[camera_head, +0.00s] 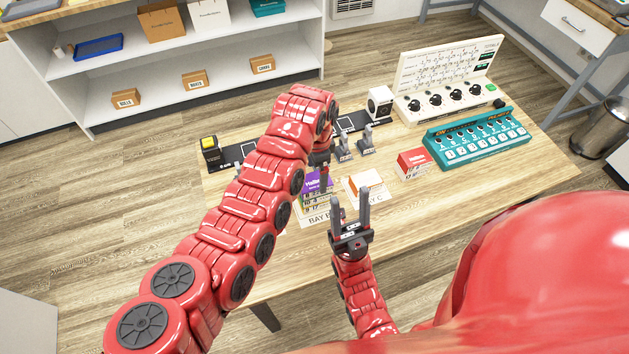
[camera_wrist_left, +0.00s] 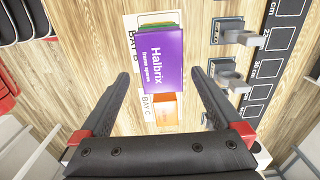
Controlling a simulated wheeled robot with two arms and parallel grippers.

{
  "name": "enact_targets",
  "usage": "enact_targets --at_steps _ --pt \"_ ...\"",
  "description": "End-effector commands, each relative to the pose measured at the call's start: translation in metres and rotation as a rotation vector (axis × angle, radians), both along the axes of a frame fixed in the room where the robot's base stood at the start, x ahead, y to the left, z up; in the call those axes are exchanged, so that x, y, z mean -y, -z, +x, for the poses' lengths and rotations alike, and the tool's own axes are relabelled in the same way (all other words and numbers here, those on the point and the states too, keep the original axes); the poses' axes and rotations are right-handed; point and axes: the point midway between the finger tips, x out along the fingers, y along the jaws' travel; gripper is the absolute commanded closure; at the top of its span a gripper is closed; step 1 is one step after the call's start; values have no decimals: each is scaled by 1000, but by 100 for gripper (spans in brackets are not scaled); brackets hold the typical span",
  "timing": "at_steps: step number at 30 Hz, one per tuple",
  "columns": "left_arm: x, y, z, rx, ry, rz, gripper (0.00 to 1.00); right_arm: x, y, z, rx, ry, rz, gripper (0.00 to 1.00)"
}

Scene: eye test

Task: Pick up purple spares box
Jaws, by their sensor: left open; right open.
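The purple spares box (camera_head: 314,184), printed "Halbrix", lies on top of a stack of coloured boxes on the wooden table. It also shows in the left wrist view (camera_wrist_left: 161,55), with yellow and green edges below it. My left gripper (camera_head: 321,165) reaches down over the box from behind; my arm partly hides it in the head view. In the left wrist view my left gripper (camera_wrist_left: 160,78) is open, with fingers apart on either side of the box's near end and nothing held. My right gripper (camera_head: 350,205) is open and empty, in front of the stack.
A white-and-orange box (camera_head: 366,185) stands right beside the stack, near bay labels. A red-and-white box (camera_head: 413,162) is farther right. Small grey fixtures (camera_head: 366,140) stand behind, along a black ruled strip (camera_wrist_left: 279,50). A teal switch panel (camera_head: 478,140) fills the table's right.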

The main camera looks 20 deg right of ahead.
Motion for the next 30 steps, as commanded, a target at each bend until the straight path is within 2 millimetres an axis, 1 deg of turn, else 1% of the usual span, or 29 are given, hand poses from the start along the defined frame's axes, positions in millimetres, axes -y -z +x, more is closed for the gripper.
enact_targets --at_steps 1,5,6,12,20,21,23,27,29,30 --pt "-3 3 -1 -7 0 6 0 0 -11 0 1 0 0 50" --pt "-7 21 0 -8 1 7 0 0 -22 0 0 0 0 50" --pt "-6 28 1 -6 2 7 0 0 -19 0 1 0 0 50" --pt "-6 43 1 -4 1 3 0 0 -21 0 0 0 0 50" --pt "-6 45 2 -3 0 2 0 0 -20 0 0 0 0 50" --pt "-6 45 2 -3 0 2 2 0 -21 0 0 0 0 50" --pt "-6 45 2 -3 0 2 13 0 -20 0 0 0 0 50" --pt "-6 45 2 -3 0 2 38 0 -21 0 1 0 0 50" --pt "-6 45 2 -3 0 2 49 0 -21 0 1 0 0 50" --pt "-6 45 2 -3 0 2 56 0 -21 0 0 0 0 50"
